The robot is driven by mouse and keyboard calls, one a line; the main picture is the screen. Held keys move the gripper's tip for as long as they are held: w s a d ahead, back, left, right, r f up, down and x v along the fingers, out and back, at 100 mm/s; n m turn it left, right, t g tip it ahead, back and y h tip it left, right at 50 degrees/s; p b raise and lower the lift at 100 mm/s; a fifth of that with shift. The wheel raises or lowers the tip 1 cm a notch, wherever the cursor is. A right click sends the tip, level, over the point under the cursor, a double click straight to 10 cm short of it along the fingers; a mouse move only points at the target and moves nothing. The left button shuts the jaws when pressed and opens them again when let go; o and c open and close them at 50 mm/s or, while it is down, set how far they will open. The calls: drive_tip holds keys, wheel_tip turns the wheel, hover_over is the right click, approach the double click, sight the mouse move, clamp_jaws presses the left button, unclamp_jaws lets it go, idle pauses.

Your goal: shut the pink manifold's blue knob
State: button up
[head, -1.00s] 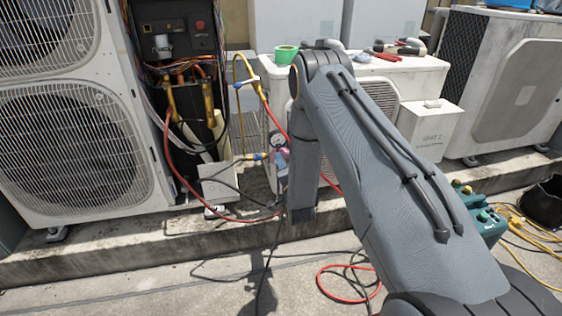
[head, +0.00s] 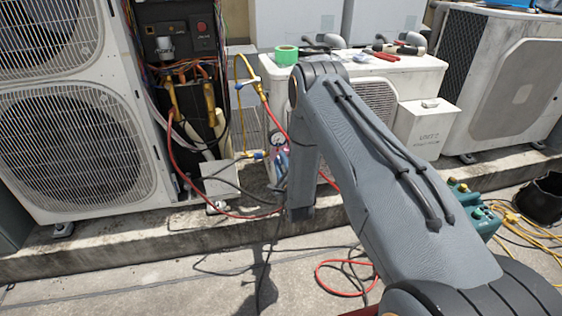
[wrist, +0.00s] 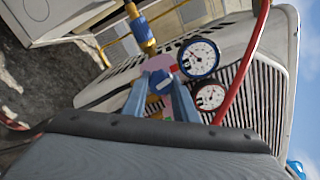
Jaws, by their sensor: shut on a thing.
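The pink manifold (wrist: 158,63) shows in the wrist view behind and between my gripper's fingers, with a blue-rimmed gauge (wrist: 198,58) and a red-rimmed gauge (wrist: 210,96) on its right. My gripper (wrist: 161,76) is shut on the blue knob (wrist: 160,84), which shows between the two blue-grey fingers. The knob is partly covered, so its turned position cannot be told. In the head view the manifold's gauge (head: 277,138) shows just left of my arm, and my arm hides part of the manifold.
A yellow hose (head: 241,68) and a red hose (head: 173,160) run close around the manifold. A large condenser (head: 80,110) with an open wiring bay stands left. A white unit (head: 425,80) carries green tape (head: 287,55) and tools. Cables lie on the ground.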

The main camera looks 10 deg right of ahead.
drive_tip(key=shift+f+m, duration=0.1)
drive_tip(key=shift+m, duration=1)
drive_tip(key=o, duration=1)
drive_tip(key=shift+o, duration=0.2)
drive_tip(key=shift+s+p, duration=0.15)
drive_tip(key=shift+p, duration=0.15)
drive_tip(key=s+p, duration=0.1)
drive_tip(key=s, duration=0.6)
drive_tip(key=shift+s, duration=0.3)
